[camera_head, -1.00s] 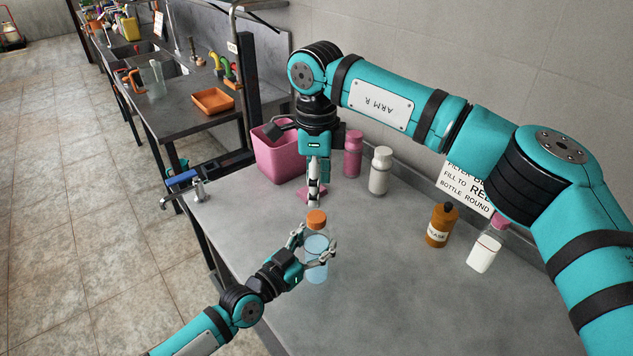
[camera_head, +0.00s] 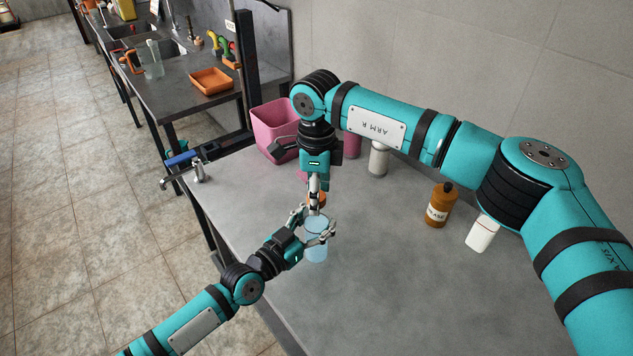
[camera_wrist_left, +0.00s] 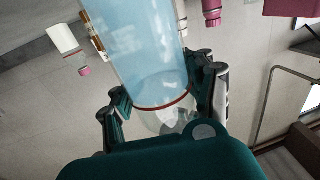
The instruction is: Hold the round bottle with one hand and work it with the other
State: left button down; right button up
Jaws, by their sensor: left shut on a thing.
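The round bottle (camera_head: 316,251) is clear with light blue contents and stands upright near the table's front edge. It also fills the upper middle of the left wrist view (camera_wrist_left: 140,45). My left gripper (camera_head: 314,228) is shut around its body, one finger on each side. The bottle's orange cap (camera_head: 319,202) is partly hidden by my right gripper (camera_head: 316,194). The right gripper points straight down at the cap with its fingers close together. I cannot tell whether they grip the cap or only stand over it.
A pink bin (camera_head: 273,130) stands at the back left. A white bottle (camera_head: 378,160), a brown labelled bottle (camera_head: 440,205) and a white container (camera_head: 482,234) stand along the wall. A tap (camera_head: 198,171) sits at the left edge. The front right tabletop is clear.

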jog(key=shift+f, duration=0.1)
grip_shut()
dwell(0.3)
jog(key=shift+o, duration=0.7)
grip_release()
notch_tip(320, 180, up, 12)
